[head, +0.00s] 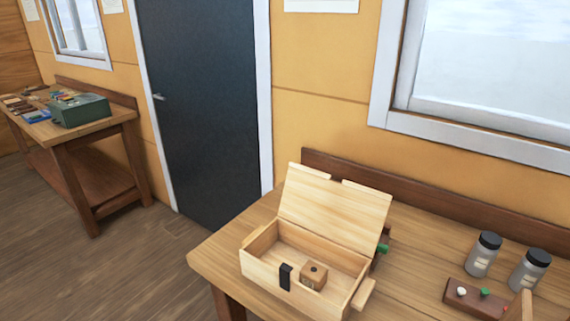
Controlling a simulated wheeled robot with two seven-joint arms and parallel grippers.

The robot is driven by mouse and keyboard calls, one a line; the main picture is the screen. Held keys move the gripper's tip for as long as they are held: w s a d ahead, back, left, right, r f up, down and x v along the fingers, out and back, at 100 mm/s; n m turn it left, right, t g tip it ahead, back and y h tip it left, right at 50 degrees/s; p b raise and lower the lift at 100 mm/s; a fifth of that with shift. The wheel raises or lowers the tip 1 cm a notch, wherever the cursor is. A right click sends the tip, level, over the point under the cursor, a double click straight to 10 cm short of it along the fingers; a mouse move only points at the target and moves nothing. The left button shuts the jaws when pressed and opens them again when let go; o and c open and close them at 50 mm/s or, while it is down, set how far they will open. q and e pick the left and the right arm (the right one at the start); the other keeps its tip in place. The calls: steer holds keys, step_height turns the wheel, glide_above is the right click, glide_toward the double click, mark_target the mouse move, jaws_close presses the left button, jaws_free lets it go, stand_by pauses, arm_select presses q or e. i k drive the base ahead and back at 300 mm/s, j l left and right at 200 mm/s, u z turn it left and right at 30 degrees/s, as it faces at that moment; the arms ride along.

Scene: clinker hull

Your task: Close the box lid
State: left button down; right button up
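A light wooden box (262,272) stands on the workbench at the lower middle of the head view. Its lid (333,207) is open, tilted up and back on the far side, toward the wall. A small wooden block (313,275) with a dark spot on top lies inside the box. A wooden handle or tab (363,294) sticks out at the box's right side. Neither of my grippers shows in the head view.
The box's workbench (215,254) has a raised back edge. To the right are two jars (484,254) with black lids and a dark wooden rack (472,300) with small knobs. A green object (383,248) is partly hidden behind the box. A second bench with a green case (80,110) stands far left.

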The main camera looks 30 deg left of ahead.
mark_target(350, 215)
steer(key=i+j, duration=0.15)
steer(key=j, duration=0.2)
steer(key=i+j+u, duration=0.1)
steer(key=j, duration=0.3)
steer(key=i+j, duration=0.4)
steer(key=j, duration=0.3)
steer(key=u, duration=0.05)
